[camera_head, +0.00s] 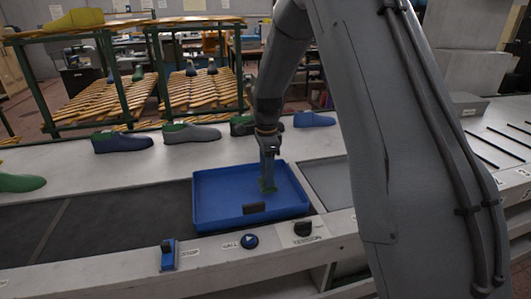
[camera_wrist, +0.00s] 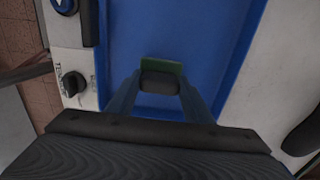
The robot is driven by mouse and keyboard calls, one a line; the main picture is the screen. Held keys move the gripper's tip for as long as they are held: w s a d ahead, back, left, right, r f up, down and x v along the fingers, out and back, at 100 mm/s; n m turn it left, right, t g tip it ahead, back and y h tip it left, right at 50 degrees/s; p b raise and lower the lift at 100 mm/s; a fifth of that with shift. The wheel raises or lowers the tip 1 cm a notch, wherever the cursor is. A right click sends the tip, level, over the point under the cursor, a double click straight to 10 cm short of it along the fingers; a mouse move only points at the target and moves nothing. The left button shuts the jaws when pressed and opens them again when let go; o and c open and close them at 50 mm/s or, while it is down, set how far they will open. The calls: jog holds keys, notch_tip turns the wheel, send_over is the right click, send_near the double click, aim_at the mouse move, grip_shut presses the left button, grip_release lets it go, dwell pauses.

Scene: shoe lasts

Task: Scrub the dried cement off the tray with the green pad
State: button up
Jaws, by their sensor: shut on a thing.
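The blue tray (camera_head: 215,205) lies on the conveyor bench in the head view, and its blue floor fills the middle of the wrist view (camera_wrist: 205,35). My gripper (camera_head: 267,180) reaches down inside the tray, toward its right half. In the wrist view my gripper (camera_wrist: 160,92) is shut on the green pad (camera_wrist: 162,66), with a dark grey block between the fingers. I cannot tell whether the pad touches the tray floor. No dried cement can be made out.
Several shoe lasts stand along the bench behind the tray, including a dark blue one (camera_head: 122,142) and a grey one (camera_head: 192,134). A green last (camera_head: 20,182) lies at the far left. Knobs and a blue switch (camera_head: 168,255) line the front edge. The dark belt (camera_head: 110,215) left of the tray is clear.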

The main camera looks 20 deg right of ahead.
jog(key=shift+r+p, duration=1.25)
jog(key=shift+r, duration=1.2)
